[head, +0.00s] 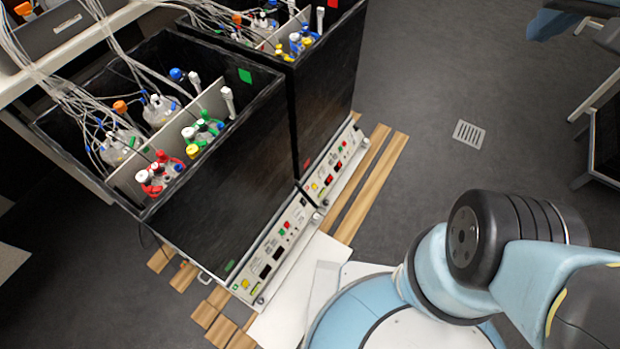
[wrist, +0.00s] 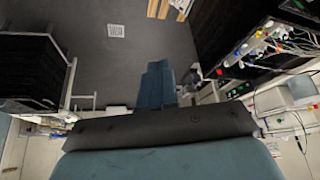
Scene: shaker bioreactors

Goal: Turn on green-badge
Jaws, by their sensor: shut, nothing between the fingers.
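In the head view, the nearer black shaker box (head: 215,190) carries a green square badge (head: 246,75) on its inner far wall. Its control panel (head: 272,250) runs along the bottom of its right side, with dark displays and small red and green controls. Another small green mark (head: 236,284) is at the panel's near end. The second black box (head: 330,85) stands behind it and bears red marks. Its panel (head: 336,163) shows small red areas that look like lit displays. My gripper's fingers do not show in either view, and no contact with a panel is visible.
Bottles with coloured caps and many tubes fill the boxes. Wooden slats (head: 370,185) and a white board (head: 296,290) lie by the panels. The grey floor is clear around the drain (head: 469,134). Blue-seated furniture stands upper right. My arm is at lower right.

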